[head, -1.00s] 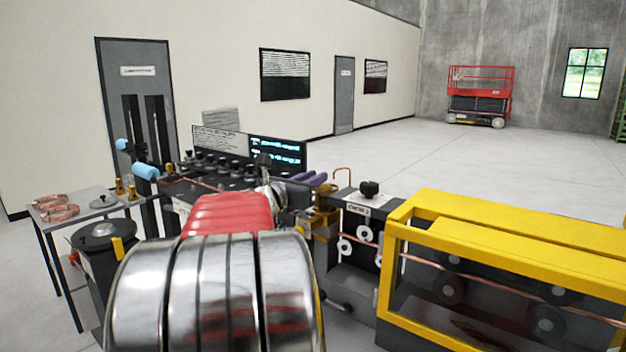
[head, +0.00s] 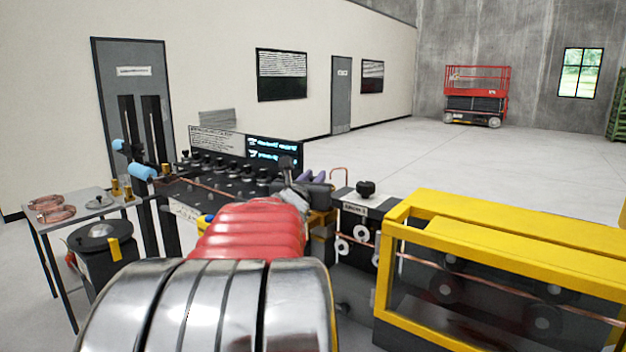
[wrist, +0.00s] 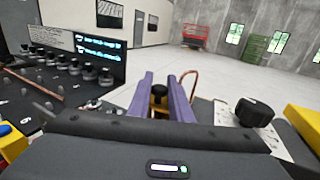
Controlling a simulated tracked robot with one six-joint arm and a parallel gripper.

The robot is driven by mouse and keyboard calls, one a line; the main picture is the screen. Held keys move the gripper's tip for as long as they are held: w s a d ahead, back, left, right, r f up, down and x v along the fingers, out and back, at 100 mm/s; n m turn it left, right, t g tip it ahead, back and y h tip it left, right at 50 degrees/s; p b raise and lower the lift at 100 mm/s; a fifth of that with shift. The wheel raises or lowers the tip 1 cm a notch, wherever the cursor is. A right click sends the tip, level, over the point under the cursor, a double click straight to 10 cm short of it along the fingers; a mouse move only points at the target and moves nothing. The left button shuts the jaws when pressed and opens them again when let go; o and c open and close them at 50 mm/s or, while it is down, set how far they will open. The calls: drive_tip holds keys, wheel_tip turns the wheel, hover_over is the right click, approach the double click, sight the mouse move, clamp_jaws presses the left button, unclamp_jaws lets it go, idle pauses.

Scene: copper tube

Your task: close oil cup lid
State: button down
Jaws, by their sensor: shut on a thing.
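My gripper (wrist: 160,77) shows in the wrist view as two purple fingers pointing away from the camera. A small brass-coloured part with a dark top (wrist: 158,92), seemingly the oil cup with its lid, shows between them. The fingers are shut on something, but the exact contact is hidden. In the head view the purple fingers of my gripper (head: 316,179) show beyond my red arm cover. Brass-coloured metal of the oil cup (head: 322,216) shows just below them, largely hidden by my arm. I cannot tell the lid's angle.
A machine with a black knob (head: 366,188) and white rollers stands right of my gripper. A thin bent copper tube (wrist: 192,82) rises close to the fingers. A yellow guard frame (head: 500,235) stands at the right. A panel with several black knobs (head: 235,170) lies left.

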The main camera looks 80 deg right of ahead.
drive_tip(key=shift+s+r+n+t, duration=0.1)
drive_tip(key=shift+r+n+t, duration=0.2)
drive_tip(key=shift+r+t, duration=0.2)
idle(1.0)
drive_tip(key=c, duration=2)
unclamp_jaws()
drive_tip(key=o, duration=0.3)
drive_tip(key=shift+f, duration=0.2)
drive_tip(key=shift+o, duration=0.2)
drive_tip(key=shift+f, duration=0.1)
drive_tip(key=shift+f, duration=0.1)
drive_tip(key=shift+w+m+g, duration=0.2)
drive_tip(key=shift+m+g, duration=0.35)
drive_tip(key=shift+g, duration=0.3)
drive_tip(key=shift+w+m+g, duration=0.2)
drive_tip(key=shift+m+g, duration=0.35)
drive_tip(key=shift+g, duration=0.3)
